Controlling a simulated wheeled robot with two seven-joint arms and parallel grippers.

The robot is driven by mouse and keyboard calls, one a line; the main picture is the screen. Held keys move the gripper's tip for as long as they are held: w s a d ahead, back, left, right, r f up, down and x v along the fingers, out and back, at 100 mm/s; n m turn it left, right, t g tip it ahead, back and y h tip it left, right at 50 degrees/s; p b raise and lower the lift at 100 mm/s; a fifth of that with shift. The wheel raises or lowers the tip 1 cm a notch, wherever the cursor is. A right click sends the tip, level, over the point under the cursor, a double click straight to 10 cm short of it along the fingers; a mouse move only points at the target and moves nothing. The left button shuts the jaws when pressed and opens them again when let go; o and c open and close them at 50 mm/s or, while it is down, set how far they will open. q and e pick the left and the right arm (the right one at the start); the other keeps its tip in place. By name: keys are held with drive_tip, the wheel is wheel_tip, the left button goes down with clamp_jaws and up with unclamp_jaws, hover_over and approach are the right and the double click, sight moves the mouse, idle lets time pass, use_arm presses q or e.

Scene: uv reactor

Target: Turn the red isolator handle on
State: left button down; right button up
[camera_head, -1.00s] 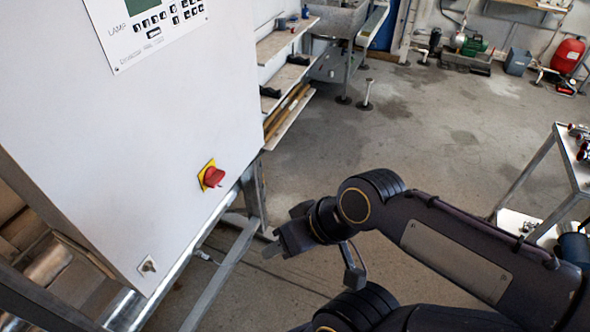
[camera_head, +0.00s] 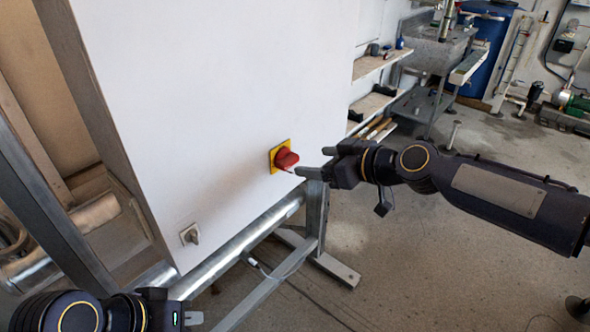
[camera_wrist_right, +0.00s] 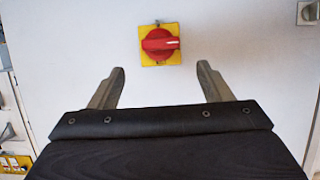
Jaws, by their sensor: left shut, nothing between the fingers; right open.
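The red isolator handle (camera_head: 286,159) sits on a yellow square plate (camera_head: 273,155) low on the white cabinet front. In the right wrist view the handle (camera_wrist_right: 160,42) lies ahead of the fingertips, roughly centred between them, with its grip bar nearly level in that picture. My right gripper (camera_head: 312,162) is open, just right of the handle in the head view, and its fingers (camera_wrist_right: 161,70) appear apart from it. My left gripper (camera_head: 192,318) is shut and empty at the bottom left, below the cabinet's lower edge in the picture.
A small grey switch (camera_head: 190,235) is on the cabinet (camera_head: 230,90), left of and below the handle. A metal frame (camera_head: 315,215) stands under the cabinet. Shelves (camera_head: 375,65) and a sink (camera_head: 440,50) are behind. Open floor (camera_head: 420,260) lies to the right.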

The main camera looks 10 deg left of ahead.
sight(293, 159)
drive_tip(key=p+x, duration=0.1)
drive_tip(key=x, duration=0.6)
drive_tip(key=shift+w+a+p, duration=0.1)
drive_tip(key=shift+a+p, duration=0.2)
drive_tip(key=shift+p, duration=0.1)
drive_tip(key=c, duration=1)
drive_tip(key=shift+o, duration=0.2)
drive_tip(key=shift+w+d+f+m+g+y+b, duration=0.1)
drive_tip(key=shift+m+g+y+b, duration=0.25)
drive_tip(key=shift+b, duration=0.4)
drive_tip(key=shift+w+d+f+m+g+y+b, duration=0.15)
drive_tip(key=shift+m+g+b, duration=0.2)
drive_tip(key=shift+m+b, duration=0.3)
drive_tip(key=shift+w+r+m+g+y+b, duration=0.1)
drive_tip(key=shift+m+g+y+b, duration=0.55)
drive_tip(key=shift+m+b, duration=0.55)
drive_tip(key=o, duration=1)
drive_tip(key=shift+c, duration=0.2)
